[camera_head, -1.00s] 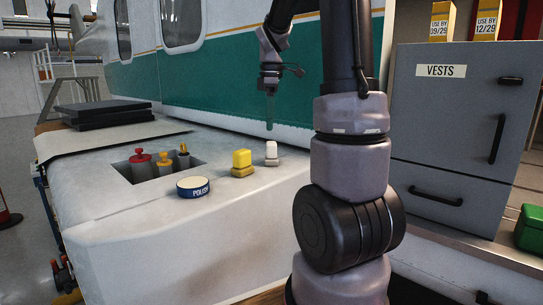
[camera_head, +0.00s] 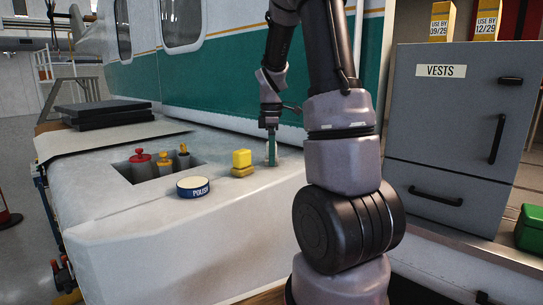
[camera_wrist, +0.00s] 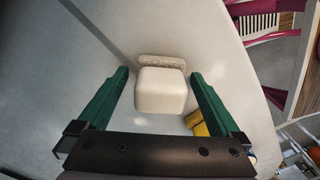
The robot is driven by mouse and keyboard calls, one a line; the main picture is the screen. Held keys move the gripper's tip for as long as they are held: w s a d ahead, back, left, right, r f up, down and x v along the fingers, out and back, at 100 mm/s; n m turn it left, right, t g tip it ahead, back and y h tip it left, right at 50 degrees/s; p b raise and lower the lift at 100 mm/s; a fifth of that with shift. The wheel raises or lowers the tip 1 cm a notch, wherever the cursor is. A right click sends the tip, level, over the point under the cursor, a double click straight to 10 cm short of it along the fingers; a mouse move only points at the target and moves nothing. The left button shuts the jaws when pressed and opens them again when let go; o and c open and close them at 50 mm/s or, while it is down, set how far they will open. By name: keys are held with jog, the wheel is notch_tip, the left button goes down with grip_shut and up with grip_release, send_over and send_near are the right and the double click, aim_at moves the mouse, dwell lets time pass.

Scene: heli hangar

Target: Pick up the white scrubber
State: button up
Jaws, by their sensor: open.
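The white scrubber (camera_wrist: 160,92) shows in the wrist view, with a pale block-shaped top and a rough tan base edge. It stands on the light grey surface between the two green fingers of my gripper (camera_wrist: 160,95). The fingers are open, with a gap to the scrubber on each side. In the head view my gripper (camera_head: 272,150) is lowered at the scrubber's place and hides most of it. The yellow scrubber (camera_head: 242,159) stands just left of my gripper, and a yellow part of it shows in the wrist view (camera_wrist: 199,124).
A round polish tin (camera_head: 193,187) lies left of the yellow scrubber. A recess (camera_head: 130,172) holds several red and yellow-topped items. The green and white aircraft side (camera_head: 200,90) rises behind. The front of the white surface (camera_head: 180,235) is clear.

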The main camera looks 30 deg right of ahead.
jog(key=shift+f, duration=0.15)
jog(key=shift+c, duration=0.3)
jog(key=c, duration=1.4)
jog(key=shift+o, duration=0.2)
notch_tip(320, 180, up, 10)
jog(key=shift+r, duration=0.1)
jog(key=o, duration=0.9)
jog(key=c, duration=0.6)
